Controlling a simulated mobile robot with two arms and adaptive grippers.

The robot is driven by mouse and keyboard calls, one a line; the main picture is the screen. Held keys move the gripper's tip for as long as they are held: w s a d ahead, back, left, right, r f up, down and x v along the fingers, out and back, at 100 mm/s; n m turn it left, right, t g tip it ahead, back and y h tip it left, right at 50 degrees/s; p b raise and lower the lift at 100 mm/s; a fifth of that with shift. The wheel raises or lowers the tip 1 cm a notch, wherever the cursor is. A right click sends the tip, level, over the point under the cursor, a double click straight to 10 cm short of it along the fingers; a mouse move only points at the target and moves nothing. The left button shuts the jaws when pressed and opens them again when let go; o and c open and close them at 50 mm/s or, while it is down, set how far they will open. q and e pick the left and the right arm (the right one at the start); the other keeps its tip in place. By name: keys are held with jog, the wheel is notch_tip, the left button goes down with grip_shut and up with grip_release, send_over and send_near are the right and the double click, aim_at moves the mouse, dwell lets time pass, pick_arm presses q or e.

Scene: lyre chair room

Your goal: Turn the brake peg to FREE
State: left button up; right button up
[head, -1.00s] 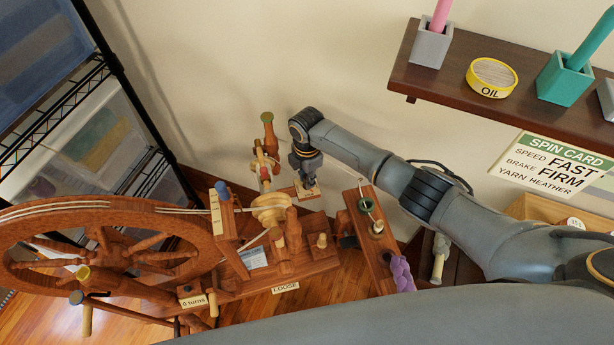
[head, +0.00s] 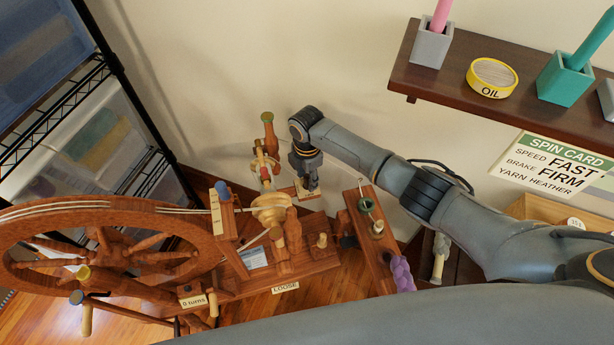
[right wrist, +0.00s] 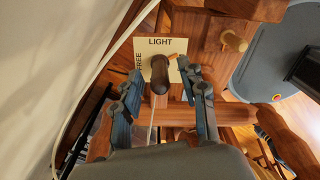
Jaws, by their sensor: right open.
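The brake peg (right wrist: 160,72) is a dark brown round-ended peg on a pale plate (right wrist: 180,46) in the right wrist view. The plate reads LIGHT along its top and FREE at its left side; its right part is partly covered. An orange pointer (right wrist: 174,57) at the peg points up and to the right, away from FREE. My right gripper (right wrist: 166,88) is open, with one finger on each side of the peg and gaps between. In the head view my right gripper (head: 307,188) hangs over the plate and hides the peg. My left gripper is not in view.
The spinning wheel (head: 110,205) with its flyer and posts stands left of the gripper. A shelf (head: 440,77) with an oil tin (head: 492,77) is above. A spin card (head: 550,164) reads BRAKE FIRM.

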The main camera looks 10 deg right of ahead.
notch_tip(320, 180, up, 12)
jog(key=shift+f, duration=0.15)
jog(key=shift+s, duration=0.1)
dwell(0.6)
